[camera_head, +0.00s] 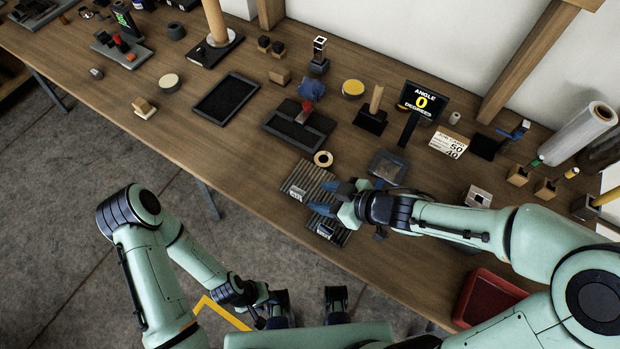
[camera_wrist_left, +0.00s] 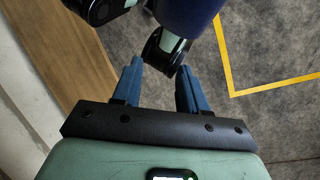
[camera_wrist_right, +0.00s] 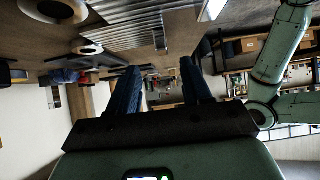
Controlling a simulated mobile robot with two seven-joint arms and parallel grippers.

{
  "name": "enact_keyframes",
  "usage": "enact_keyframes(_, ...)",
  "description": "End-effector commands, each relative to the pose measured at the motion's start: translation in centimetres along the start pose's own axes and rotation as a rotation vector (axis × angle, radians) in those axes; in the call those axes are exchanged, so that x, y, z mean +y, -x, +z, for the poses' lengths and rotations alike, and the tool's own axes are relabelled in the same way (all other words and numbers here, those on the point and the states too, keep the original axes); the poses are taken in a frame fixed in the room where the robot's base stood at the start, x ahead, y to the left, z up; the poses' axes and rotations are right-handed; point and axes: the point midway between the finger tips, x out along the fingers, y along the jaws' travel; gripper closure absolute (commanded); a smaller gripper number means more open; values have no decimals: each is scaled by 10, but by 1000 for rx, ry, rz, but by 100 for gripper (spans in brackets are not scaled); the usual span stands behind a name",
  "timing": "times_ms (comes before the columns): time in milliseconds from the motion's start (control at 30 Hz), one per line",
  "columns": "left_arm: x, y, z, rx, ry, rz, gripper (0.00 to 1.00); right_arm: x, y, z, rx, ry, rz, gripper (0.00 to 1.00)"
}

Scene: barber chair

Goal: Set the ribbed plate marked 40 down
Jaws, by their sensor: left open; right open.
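Two grey ribbed plates lie side by side near the table's front edge in the head view. One ribbed plate (camera_head: 302,177) is farther back and the other (camera_head: 343,238) nearer the front. Each bears a small label, too small to read, so I cannot tell which is marked 40. My right gripper (camera_head: 334,198) is open at the plates, partly covering them; whether it touches either is unclear. In the right wrist view, ribbed metal (camera_wrist_right: 140,22) shows beyond the open, empty fingers (camera_wrist_right: 157,68). My left gripper (camera_wrist_left: 159,68) is open and empty, away from the table.
A yellowish ring (camera_head: 323,158) lies just behind the plates. A dark square tray (camera_head: 388,167) is to their right. A black angle display (camera_head: 424,101) and a card reading 60 and 40 (camera_head: 449,142) stand farther back. A red bin (camera_head: 488,298) is at lower right. The table's front-left strip is bare.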

Motion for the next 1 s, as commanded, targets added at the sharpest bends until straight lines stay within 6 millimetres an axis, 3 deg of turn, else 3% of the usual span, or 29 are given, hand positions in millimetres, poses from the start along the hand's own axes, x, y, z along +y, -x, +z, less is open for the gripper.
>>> enact_keyframes(33,-6,-15,1,-6,3,-2,57,-3,-15,7,-2,1,-7,51)
enact_keyframes(100,-8,-21,1,-5,3,-2,57,-2,-26,6,-3,1,-4,51)
enact_keyframes(367,-10,-29,-2,2,3,-1,57,-1,-43,2,-2,0,-2,51)
enact_keyframes(633,-13,-48,-14,36,0,6,57,-2,-82,-4,-3,-1,-2,51)
enact_keyframes(1000,-12,-49,-17,45,-2,9,57,-2,-90,-7,-2,-1,0,54)
